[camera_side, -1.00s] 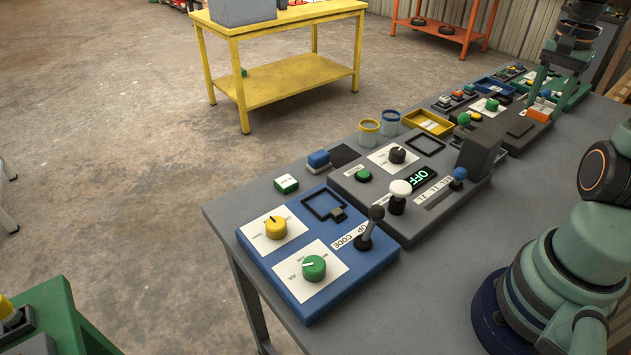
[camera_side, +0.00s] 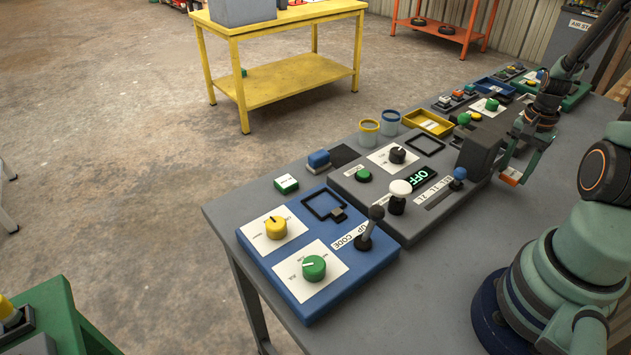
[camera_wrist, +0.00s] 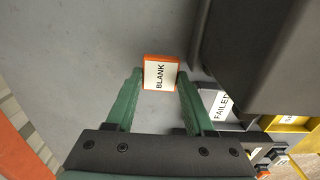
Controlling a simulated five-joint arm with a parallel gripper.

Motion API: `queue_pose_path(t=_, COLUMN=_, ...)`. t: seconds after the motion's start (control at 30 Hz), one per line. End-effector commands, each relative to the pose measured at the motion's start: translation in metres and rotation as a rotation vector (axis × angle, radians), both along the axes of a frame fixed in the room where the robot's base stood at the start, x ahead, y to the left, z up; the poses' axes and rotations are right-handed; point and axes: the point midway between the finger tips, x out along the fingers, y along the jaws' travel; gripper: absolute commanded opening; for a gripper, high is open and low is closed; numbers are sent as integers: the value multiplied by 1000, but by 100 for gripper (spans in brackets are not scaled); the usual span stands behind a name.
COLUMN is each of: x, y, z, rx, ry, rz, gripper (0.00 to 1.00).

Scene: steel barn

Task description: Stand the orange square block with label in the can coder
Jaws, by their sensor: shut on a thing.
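The orange square block (camera_side: 511,177) carries a white label that reads BLANK in the wrist view (camera_wrist: 160,58). My gripper (camera_side: 514,167) is shut on it, with one green finger on each side in the wrist view (camera_wrist: 160,77). The block is over the grey bench, just right of a dark grey upright housing (camera_side: 482,150). I cannot tell its exact height. A blue panel (camera_side: 285,262) has a lever, two knobs, a black square frame (camera_side: 325,205) and a partly hidden label with CODE on it. I cannot tell for sure which machine is the can coder.
A grey panel (camera_side: 365,180) with an OFF display, a white-topped lever and a blue-knobbed slider stands between the blue panel and the housing. Two cups (camera_side: 369,132) and a yellow tray (camera_side: 428,123) are behind it. The bench's near right surface (camera_side: 440,270) is clear.

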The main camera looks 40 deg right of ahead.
Motion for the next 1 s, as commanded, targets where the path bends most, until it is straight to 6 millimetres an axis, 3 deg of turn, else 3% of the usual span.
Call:
queue_pose_path(t=0.2, x=0, y=0, z=-26, rx=3, ry=2, rz=0, gripper=1)
queue_pose_path(t=0.63, x=0, y=0, z=-31, rx=1, ry=1, rz=0, gripper=1)
queue_pose_path(t=0.67, x=0, y=0, z=-32, rx=1, ry=1, rz=0, gripper=57)
queue_pose_path(t=0.7, x=0, y=0, z=-31, rx=1, ry=1, rz=0, gripper=66)
queue_pose_path(t=1.0, x=0, y=0, z=-31, rx=1, ry=0, rz=0, gripper=66)
